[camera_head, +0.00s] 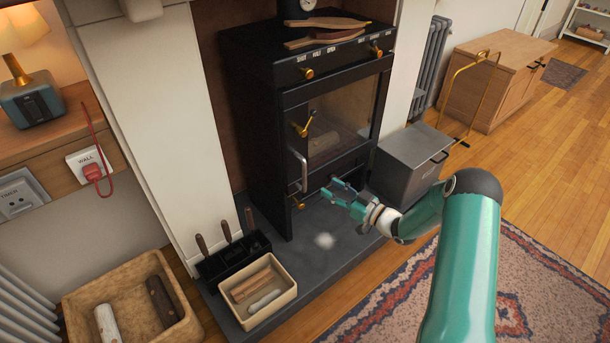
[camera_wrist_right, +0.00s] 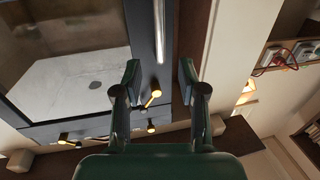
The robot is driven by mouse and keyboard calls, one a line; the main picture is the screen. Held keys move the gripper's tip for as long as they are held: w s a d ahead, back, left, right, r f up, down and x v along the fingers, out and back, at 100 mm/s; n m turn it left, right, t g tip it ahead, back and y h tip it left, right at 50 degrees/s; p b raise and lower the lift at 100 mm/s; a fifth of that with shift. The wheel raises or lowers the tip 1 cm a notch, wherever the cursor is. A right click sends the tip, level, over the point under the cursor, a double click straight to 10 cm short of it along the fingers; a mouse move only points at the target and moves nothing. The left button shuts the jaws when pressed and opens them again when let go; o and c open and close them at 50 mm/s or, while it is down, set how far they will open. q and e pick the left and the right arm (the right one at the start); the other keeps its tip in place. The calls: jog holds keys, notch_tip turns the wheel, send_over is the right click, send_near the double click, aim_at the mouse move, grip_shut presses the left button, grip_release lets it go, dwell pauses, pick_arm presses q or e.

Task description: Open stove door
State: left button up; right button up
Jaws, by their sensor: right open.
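The black stove (camera_head: 325,110) stands against the wall on a dark hearth slab. Its glass door (camera_head: 345,120) appears shut, with a brass latch handle (camera_head: 304,124) and a silver vertical bar handle (camera_head: 300,170) on its left side. My right gripper (camera_head: 338,190) is open and empty in front of the lower part of the stove, near the bar handle and apart from it as far as I can tell. In the right wrist view, the two fingers (camera_wrist_right: 158,82) are spread, with the silver bar (camera_wrist_right: 159,35) beyond and between them. My left gripper is not in view.
A grey metal box (camera_head: 412,165) stands right of the stove. A tool holder (camera_head: 232,258), a cream tray (camera_head: 258,290) of sticks and a log basket (camera_head: 130,300) are at the lower left. A patterned rug (camera_head: 530,280) covers the floor at right.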

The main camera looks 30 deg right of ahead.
jog(key=b, duration=0.2)
send_over(305, 192)
jog(key=shift+w+d, duration=0.15)
jog(key=shift+w, duration=0.3)
grip_shut()
jog(key=shift+d, duration=0.1)
